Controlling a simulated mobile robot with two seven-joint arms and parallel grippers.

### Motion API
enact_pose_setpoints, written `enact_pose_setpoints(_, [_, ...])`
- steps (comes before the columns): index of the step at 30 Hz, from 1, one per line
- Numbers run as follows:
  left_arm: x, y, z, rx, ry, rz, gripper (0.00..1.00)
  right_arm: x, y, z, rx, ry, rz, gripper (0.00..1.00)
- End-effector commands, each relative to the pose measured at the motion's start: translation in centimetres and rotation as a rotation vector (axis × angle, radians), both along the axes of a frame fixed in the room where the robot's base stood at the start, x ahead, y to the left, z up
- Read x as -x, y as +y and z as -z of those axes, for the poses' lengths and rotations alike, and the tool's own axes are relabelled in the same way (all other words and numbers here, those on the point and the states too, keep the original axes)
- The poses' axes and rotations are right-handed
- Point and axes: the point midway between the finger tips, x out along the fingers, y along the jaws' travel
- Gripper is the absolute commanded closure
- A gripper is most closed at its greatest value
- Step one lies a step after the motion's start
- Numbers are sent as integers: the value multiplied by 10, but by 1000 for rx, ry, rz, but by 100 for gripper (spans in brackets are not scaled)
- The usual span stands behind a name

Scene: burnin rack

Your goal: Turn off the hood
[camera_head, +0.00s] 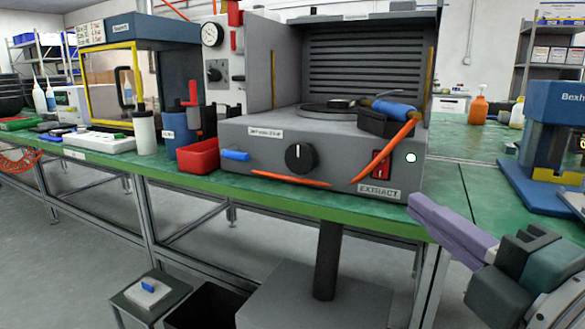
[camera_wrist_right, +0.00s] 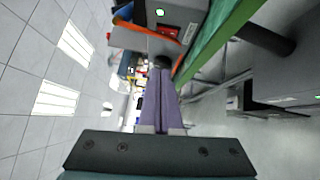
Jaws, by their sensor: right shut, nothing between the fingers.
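The hood (camera_head: 340,150) is a grey box unit on the green bench, with a slatted back and a front panel. On the panel are a black knob (camera_head: 300,158), a red rocker switch (camera_head: 381,164) above an EXTRACT label, and a white round lamp (camera_head: 411,157). My left gripper is not in view.
A soldering iron with an orange cable (camera_head: 392,150) hangs over the panel near the switch. A red bin (camera_head: 198,156) stands left of the hood. A blue machine (camera_head: 555,130) stands at the right. Green bench top between them is mostly clear.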

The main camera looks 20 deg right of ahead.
Motion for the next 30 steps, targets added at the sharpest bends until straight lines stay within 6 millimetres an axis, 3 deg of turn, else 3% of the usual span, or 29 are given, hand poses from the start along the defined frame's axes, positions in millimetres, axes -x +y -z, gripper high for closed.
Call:
enact_pose_setpoints(6, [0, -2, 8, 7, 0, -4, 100, -48, -3, -4, 1, -6, -2, 100])
enact_pose_setpoints(12, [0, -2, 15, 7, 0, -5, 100, -80, -15, -6, 5, -2, -1, 100])
enact_pose_setpoints(19, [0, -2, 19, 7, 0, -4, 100, -95, -33, -10, 1, 0, -1, 100])
enact_pose_setpoints(30, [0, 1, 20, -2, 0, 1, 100, -97, -35, -11, -1, 0, 0, 100])
